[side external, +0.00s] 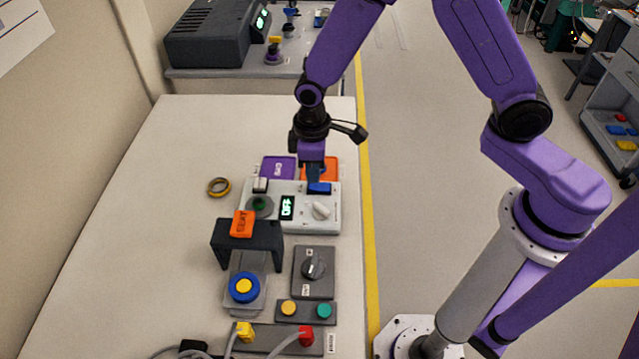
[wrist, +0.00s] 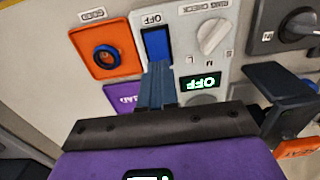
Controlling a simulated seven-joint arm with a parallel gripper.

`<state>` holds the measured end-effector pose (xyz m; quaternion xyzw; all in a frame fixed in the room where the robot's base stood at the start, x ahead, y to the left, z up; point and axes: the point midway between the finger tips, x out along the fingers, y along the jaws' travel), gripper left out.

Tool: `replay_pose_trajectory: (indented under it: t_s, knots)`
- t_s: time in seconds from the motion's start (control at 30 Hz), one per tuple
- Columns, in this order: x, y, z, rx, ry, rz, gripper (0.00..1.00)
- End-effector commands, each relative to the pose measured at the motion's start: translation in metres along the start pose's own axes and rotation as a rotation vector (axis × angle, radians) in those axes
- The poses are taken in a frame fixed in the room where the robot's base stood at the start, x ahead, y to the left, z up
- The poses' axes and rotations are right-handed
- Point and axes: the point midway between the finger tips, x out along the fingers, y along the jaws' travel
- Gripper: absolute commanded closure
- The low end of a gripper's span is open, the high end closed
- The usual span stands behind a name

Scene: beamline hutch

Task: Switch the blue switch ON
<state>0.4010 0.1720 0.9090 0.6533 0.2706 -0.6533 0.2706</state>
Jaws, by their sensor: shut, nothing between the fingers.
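The blue switch (side external: 319,188) is a rocker at the back right corner of a white control box (side external: 325,227). In the wrist view the blue switch (wrist: 156,44) has an OFF label beside one end; my fingers cover its other end. A lit display (side external: 287,207) on the box reads OFF, and the display also shows in the wrist view (wrist: 201,83). My gripper (side external: 315,183) is shut and empty, pointing down at the switch. Its fingertips (wrist: 157,70) are at or just above the switch; I cannot tell whether they touch.
A white knob (side external: 321,211), a green button (side external: 260,205) and a white switch (side external: 260,184) share the box. Purple (side external: 278,167) and orange (side external: 333,164) plates lie behind it. A dark bridge (side external: 265,245) with an orange tag stands in front.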

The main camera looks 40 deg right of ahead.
Motion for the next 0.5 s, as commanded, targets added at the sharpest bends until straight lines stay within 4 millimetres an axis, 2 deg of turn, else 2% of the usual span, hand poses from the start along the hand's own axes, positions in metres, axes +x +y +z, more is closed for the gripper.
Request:
replay_pose_trajectory:
  t_s: [0.5]
  knots:
    - [0.0064,0.0000,-0.0001,0.000,0.000,0.000,1.00]
